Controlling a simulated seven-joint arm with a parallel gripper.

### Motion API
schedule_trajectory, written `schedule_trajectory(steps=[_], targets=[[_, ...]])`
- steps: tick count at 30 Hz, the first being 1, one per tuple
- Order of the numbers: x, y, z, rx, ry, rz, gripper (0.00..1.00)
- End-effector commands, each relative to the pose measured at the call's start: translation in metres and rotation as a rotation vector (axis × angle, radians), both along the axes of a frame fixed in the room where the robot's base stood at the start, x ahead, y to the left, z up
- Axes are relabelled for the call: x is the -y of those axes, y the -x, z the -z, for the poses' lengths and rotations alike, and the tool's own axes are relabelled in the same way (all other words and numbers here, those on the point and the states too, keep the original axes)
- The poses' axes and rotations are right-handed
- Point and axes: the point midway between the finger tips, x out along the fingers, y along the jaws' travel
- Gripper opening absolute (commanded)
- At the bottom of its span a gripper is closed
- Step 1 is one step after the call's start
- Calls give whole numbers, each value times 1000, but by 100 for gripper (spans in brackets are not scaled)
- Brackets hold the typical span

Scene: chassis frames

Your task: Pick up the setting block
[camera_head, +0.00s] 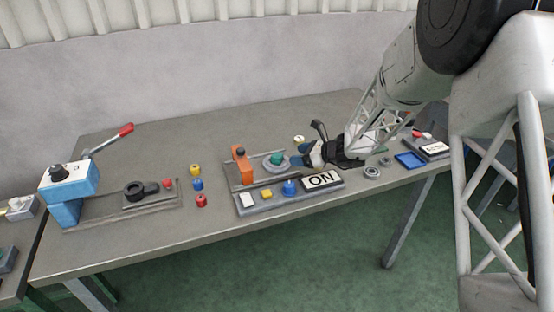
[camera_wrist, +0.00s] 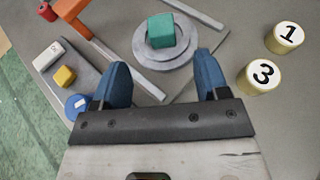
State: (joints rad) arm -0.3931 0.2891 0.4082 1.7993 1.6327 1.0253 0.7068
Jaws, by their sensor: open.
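A green block (camera_wrist: 161,30), the likeliest setting block, sits on a stepped round grey disc (camera_wrist: 143,48). It also shows in the head view (camera_head: 277,159), left of my gripper (camera_head: 301,157). In the wrist view my gripper (camera_wrist: 160,63) is open, with its two blue fingers apart and nothing between them. The block lies ahead of the fingertips, roughly centred between them. The fingers appear not to touch it.
An orange upright (camera_head: 241,165) stands left of the disc. A control panel with an ON plate (camera_head: 321,180) lies in front. Two numbered cylinders, one marked 3 (camera_wrist: 264,75), stand right of my gripper. A blue lever machine (camera_head: 68,190) is far left.

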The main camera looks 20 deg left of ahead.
Motion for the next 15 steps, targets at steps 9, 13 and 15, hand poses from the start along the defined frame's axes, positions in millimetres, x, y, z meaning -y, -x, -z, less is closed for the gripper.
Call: schedule_trajectory(steps=[9, 13, 15], targets=[[0, 0, 0, -1, 0, 0, 68], [-6, 0, 2, -1, -1, 0, 68], [-11, 0, 4, -1, -1, 0, 68]])
